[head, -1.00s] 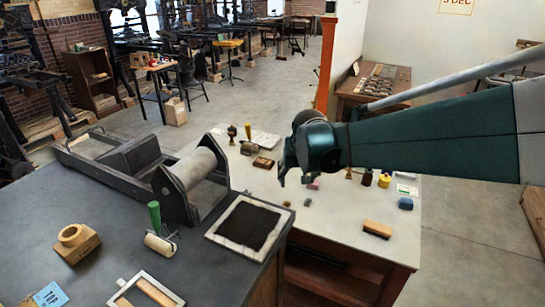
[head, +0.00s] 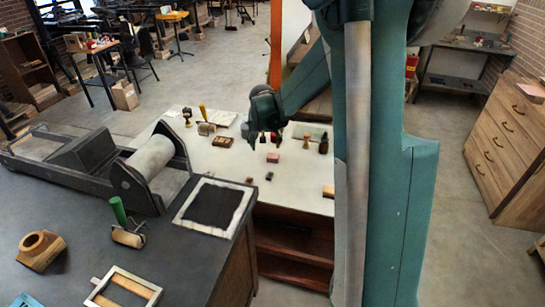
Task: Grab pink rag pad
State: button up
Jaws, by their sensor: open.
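The small pink rag pad (head: 273,158) lies on the pale top of the far table (head: 225,162). My gripper (head: 265,140) is open and points down above the table, just above and slightly left of the pad in the picture. Its fingers appear empty. The pad looks uncovered, and I cannot tell the exact height of the fingers over it.
Small dark pieces (head: 269,176) lie in front of the pad, and a dark brown block (head: 222,141) is to its left. A dark bottle-like item (head: 323,143) stands to the right. My arm hides the table's right part. A roller press (head: 150,160) stands at left.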

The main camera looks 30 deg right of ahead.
jog(key=m+p, duration=0.1)
jog(key=p, duration=0.1)
send_near(273, 154)
jog(key=shift+w+a+f+g, duration=0.1)
jog(key=shift+w+f+g, duration=0.2)
jog(key=shift+w, duration=0.1)
jog(key=shift+f, duration=0.15)
jog(key=shift+b+x, duration=0.3)
jog(key=shift+x, duration=0.85)
jog(key=shift+b+x, duration=0.5)
jog(key=shift+x, duration=2.15)
jog(key=shift+s, duration=0.1)
jog(key=c, duration=0.9)
